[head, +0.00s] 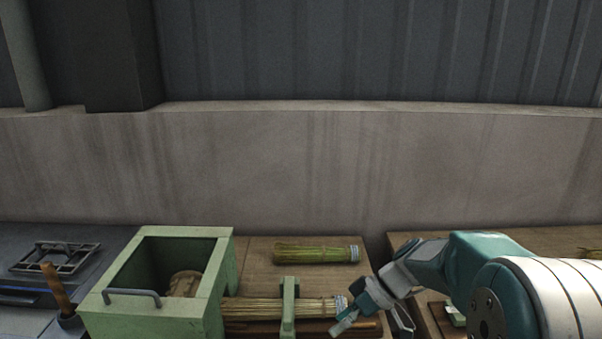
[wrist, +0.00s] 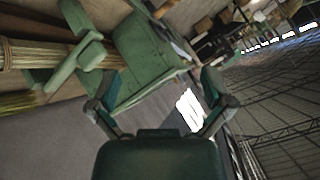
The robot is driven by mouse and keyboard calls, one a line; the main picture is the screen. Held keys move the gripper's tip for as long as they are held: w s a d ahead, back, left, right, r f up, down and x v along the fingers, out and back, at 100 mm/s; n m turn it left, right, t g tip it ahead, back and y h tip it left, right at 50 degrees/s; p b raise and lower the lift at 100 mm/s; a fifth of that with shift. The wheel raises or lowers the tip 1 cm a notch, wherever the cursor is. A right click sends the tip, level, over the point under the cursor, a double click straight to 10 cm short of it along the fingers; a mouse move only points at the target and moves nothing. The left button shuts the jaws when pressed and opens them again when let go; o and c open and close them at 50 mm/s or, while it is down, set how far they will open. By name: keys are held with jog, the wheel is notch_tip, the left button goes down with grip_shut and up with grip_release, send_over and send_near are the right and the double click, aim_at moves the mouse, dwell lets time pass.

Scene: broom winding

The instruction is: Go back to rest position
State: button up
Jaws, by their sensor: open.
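My gripper (head: 374,322) is at the lower middle of the head view, just right of the bound end of a straw bundle (head: 258,309). That bundle lies across a green holder (head: 289,305), with its left end at the green box. In the wrist view my gripper (wrist: 163,80) has its two fingers spread wide apart, with nothing between them. There the holder (wrist: 72,68) and a straw bundle (wrist: 30,55) lie left of the fingers. Whether the gripper touches the bundle's end cannot be told from the head view.
A second bound straw bundle (head: 310,254) lies on the wooden bench behind. The open green box (head: 218,275) stands left. A grey bench (head: 110,238) holds a metal rack (head: 55,258) and a wooden handle (head: 55,287). A wall runs behind; the air above the benches is clear.

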jog(key=s+d+r+m+t+h, duration=0.3)
jog(key=s+m, duration=0.3)
jog(key=s, duration=0.2)
jog(key=s+d+r+m+t+h, duration=0.4)
jog(key=s+d+m+h, duration=0.1)
jog(key=s, duration=0.4)
jog(key=shift+s+d+r+m+t+h, duration=0.15)
jog(key=shift+s+r+m+t+h, duration=0.15)
jog(key=shift+m+h, duration=0.35)
jog(key=shift+n, duration=0.25)
